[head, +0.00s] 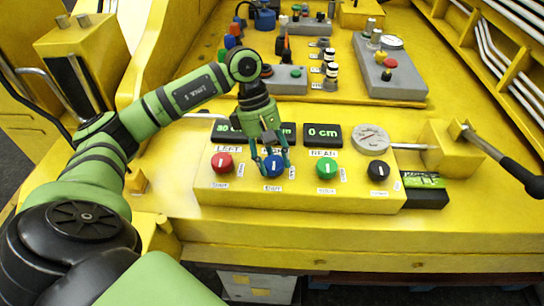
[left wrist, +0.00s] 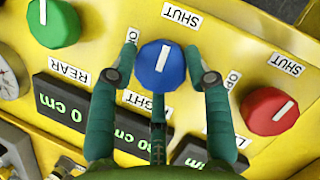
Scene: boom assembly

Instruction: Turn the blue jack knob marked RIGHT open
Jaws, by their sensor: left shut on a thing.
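The blue knob (head: 273,166) sits on the sloped yellow panel between the red knob (head: 222,162) and the green knob (head: 326,169). My left gripper (head: 271,163) reaches down to it from above. In the left wrist view, the fingers of my left gripper (left wrist: 161,62) are shut around the blue knob (left wrist: 152,68), one on each side. Its white mark is nearly upright there, tipped slightly toward the SHUT label (left wrist: 181,17). The RIGHT label (left wrist: 149,106) is partly hidden by a finger. My right gripper is in neither view.
A black knob (head: 378,171) and a round gauge (head: 370,139) are at the right of the panel. A display (head: 323,135) reads 0 cm; my gripper partly covers the one beside it. A lever with a black handle (head: 508,170) sticks out at the right.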

